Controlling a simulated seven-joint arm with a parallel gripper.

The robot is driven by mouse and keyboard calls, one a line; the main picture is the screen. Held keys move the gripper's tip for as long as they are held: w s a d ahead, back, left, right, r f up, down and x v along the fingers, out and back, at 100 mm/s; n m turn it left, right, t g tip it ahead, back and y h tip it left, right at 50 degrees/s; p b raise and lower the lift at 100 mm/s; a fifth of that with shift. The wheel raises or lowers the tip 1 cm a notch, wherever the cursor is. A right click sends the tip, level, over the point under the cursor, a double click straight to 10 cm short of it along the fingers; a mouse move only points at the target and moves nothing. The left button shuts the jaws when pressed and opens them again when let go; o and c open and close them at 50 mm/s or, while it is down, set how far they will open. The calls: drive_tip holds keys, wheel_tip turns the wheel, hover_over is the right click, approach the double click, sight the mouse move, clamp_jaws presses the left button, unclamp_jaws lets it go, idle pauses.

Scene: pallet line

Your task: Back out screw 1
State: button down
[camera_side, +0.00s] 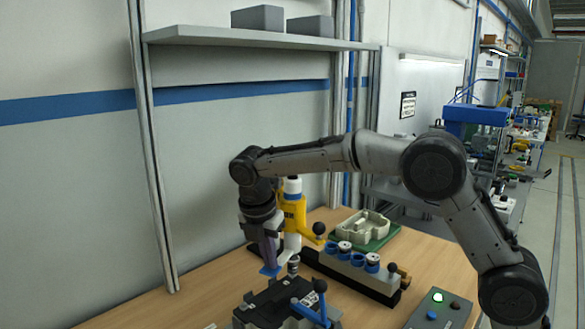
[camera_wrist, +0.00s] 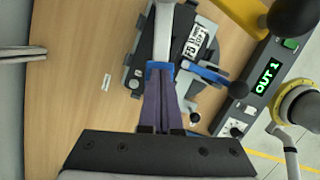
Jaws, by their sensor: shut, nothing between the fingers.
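My gripper (camera_side: 270,270) points down over the left part of the dark fixture (camera_side: 262,311). Its purple fingers with blue tips are shut, with nothing between them; they also show in the wrist view (camera_wrist: 160,72). A yellow tool station (camera_side: 294,217) with a white top and a black-knobbed lever (camera_side: 319,229) stands right beside my gripper. In the wrist view a pale grey rod (camera_wrist: 163,35) lies in line with my fingertips; I cannot tell whether they touch. The fixture has a blue lever (camera_side: 312,312) and a printed label (camera_wrist: 195,41). I cannot make out screw 1.
A display (camera_wrist: 267,78) reads "OUT 1". A control box (camera_side: 439,310) with a lit green button sits front right. A dark rack (camera_side: 352,281) holds blue-and-white round parts. A green tray (camera_side: 365,236) with a pale part is behind it. Bare wood lies left.

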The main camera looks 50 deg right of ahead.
drive_tip(key=d+v, duration=0.1)
drive_tip(key=v, duration=0.7)
drive_tip(key=shift+w+d+r, duration=0.15)
drive_tip(key=shift+w+d, duration=0.2)
drive_tip(key=shift+d, duration=0.05)
idle(0.6)
drive_tip(key=s+d+r+t, duration=0.1)
drive_tip(key=s+d+r, duration=0.3)
drive_tip(key=s+r, duration=0.25)
drive_tip(key=s+d+r+m+t+y, duration=0.1)
drive_tip(key=s+m, duration=0.2)
drive_tip(key=s, duration=0.3)
drive_tip(key=s+d+r+m+t, duration=0.1)
drive_tip(key=s+d+m, duration=0.1)
drive_tip(key=s, duration=0.4)
drive_tip(key=s+a+f+m+t+y, duration=0.1)
drive_tip(key=s+f+m, duration=1.1)
drive_tip(key=f+m, duration=0.3)
drive_tip(key=shift+s+m+t+y, duration=0.3)
drive_tip(key=shift+m+t, duration=0.1)
drive_tip(key=shift+m, duration=0.3)
